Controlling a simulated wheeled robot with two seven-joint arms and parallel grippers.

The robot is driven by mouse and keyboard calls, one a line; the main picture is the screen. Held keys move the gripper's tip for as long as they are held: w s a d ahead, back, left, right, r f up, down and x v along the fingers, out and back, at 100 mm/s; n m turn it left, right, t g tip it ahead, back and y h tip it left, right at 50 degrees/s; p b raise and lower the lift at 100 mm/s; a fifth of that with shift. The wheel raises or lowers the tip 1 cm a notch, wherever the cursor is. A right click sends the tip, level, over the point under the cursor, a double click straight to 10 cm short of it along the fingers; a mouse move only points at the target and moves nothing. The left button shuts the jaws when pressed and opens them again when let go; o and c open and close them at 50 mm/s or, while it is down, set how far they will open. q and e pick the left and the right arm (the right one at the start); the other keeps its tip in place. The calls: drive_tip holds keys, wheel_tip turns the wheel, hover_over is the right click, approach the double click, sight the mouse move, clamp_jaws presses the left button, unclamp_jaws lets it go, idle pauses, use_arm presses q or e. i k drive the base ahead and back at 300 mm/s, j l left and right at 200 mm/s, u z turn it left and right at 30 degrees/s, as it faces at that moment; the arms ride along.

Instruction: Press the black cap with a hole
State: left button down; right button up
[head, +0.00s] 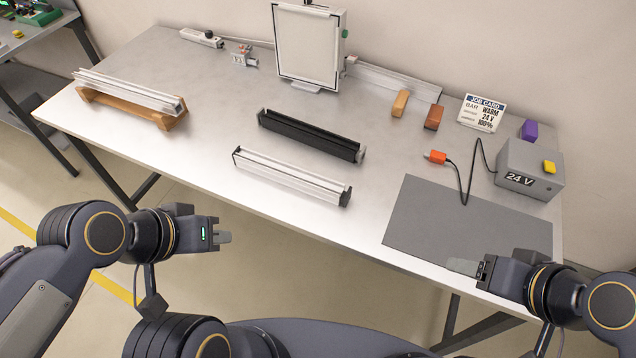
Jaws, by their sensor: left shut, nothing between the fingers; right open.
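A silver-white bar (290,177) lies near the middle front of the table. A black end cap (346,196) sits at its right end, and a thin black edge shows at its left end; I cannot make out a hole in either. A black bar (310,137) lies behind it, roughly parallel. My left gripper (226,237) is shut and empty, in front of the table's front edge, to the left of and nearer than the silver-white bar. My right gripper (462,267) is open and empty near the front edge of the grey mat (465,225).
A wooden cradle (130,108) with a metal profile stands at left. A framed panel (308,45) stands at the back. A 24 V box (530,170) with a yellow button and orange plug (435,157) is at right. Small blocks (400,103) and a job card (481,113) sit behind.

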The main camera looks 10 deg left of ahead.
sight(348, 197)
drive_tip(key=j+z, duration=0.25)
drive_tip(key=j, duration=0.45)
drive_tip(key=j+z, duration=0.25)
drive_tip(key=j, duration=0.5)
